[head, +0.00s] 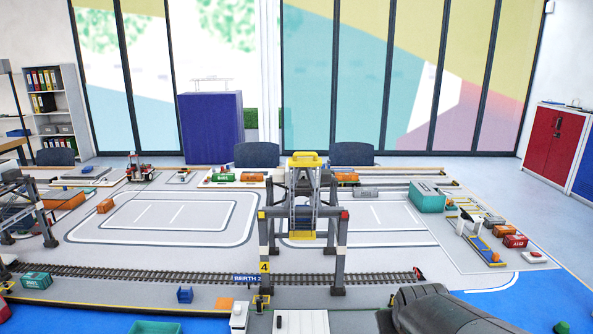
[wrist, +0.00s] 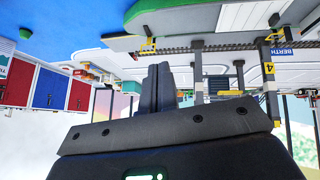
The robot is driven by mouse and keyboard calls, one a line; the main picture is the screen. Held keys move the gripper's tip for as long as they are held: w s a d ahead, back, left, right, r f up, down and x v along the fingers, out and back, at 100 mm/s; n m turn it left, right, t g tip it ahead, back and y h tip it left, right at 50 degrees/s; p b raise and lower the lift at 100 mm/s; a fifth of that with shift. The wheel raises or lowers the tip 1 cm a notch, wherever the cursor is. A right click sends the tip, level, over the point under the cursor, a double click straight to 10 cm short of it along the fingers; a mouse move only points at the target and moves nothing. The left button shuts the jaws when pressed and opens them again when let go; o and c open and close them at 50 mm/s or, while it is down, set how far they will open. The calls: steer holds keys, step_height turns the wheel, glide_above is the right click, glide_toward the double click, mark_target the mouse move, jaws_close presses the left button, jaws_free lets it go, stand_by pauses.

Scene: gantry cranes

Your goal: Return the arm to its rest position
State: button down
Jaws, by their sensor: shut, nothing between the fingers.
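My gripper (wrist: 159,72) shows in the wrist view, where the scene appears upside down. Its two dark fingers are together, with nothing between them. They stand apart from the crane legs and track seen behind them. In the head view a dark part of my arm (head: 437,310) is at the bottom right, over the near edge of the layout. The gripper itself cannot be made out in the head view.
A grey gantry crane (head: 302,215) with a yellow top stands mid-layout, left of my arm. A rail track (head: 180,273) runs across the front. A teal container (head: 427,197) and small containers stand at right.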

steer(key=s+a+r+y, duration=0.1)
steer(key=s+a+r, duration=0.2)
steer(key=s, duration=0.4)
steer(key=s+a+r+g+y, duration=0.1)
steer(key=s+a+r, duration=0.2)
steer(key=s, duration=0.3)
steer(key=shift+s+r+m+g, duration=0.15)
steer(key=shift+s+m+g, duration=0.15)
steer(key=shift+s, duration=0.05)
stand_by(0.6)
